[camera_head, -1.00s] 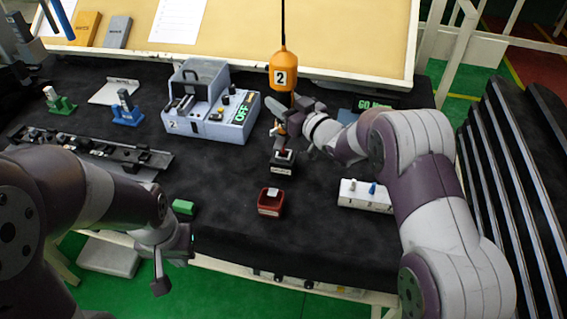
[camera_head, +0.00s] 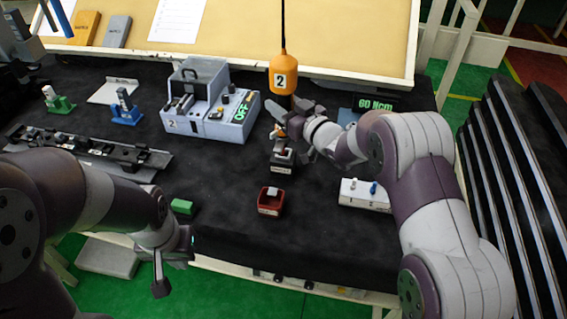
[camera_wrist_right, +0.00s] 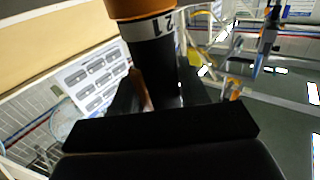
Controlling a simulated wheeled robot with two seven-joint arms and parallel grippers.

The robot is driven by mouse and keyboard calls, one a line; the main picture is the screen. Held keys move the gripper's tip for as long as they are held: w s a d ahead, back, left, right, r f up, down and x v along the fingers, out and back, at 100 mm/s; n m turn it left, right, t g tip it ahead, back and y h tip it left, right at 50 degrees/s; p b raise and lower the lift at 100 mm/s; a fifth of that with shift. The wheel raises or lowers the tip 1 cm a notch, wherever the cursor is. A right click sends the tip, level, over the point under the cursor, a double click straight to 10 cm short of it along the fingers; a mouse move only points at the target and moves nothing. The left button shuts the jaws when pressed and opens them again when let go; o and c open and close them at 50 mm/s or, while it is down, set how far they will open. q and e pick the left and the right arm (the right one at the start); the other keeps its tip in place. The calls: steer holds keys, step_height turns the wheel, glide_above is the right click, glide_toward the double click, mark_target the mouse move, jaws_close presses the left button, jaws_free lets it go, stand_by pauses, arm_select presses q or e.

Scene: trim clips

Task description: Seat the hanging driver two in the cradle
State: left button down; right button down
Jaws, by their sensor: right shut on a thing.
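Driver two (camera_head: 283,72) hangs on a dark cable, an orange body with a white label reading 2. My right gripper (camera_head: 287,122) is shut on its dark lower part, just below the orange body. In the right wrist view the orange body (camera_wrist_right: 140,8) and dark shaft show between the fingers. A small dark stand with a white label, apparently the cradle (camera_head: 282,165), is just below the gripper. The gripper hides the driver's lower end, so I cannot tell whether it touches the stand. My left gripper (camera_head: 173,268) is near the front table edge, away from the driver; its opening is unclear.
A red bin (camera_head: 270,208) stands in front of the stand. A grey machine showing OFF (camera_head: 213,105) is to the left. A white block with pegs (camera_head: 364,195) and a display reading 60 Ncm (camera_head: 376,104) are to the right. A green block (camera_head: 183,207) lies near the left gripper.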

steer(key=shift+f+b, duration=1.9)
steer(key=shift+f, duration=0.5)
stand_by(0.9)
jaws_free()
stand_by(0.6)
steer(key=shift+s+d+r+p, duration=0.35)
steer(key=shift+s+d, duration=0.25)
steer(key=shift+s, duration=0.15)
steer(key=r+p+v, duration=0.1)
steer(key=p+v, duration=0.1)
steer(key=v, duration=0.6)
steer(key=shift+r, duration=0.2)
steer(key=shift+s, duration=0.1)
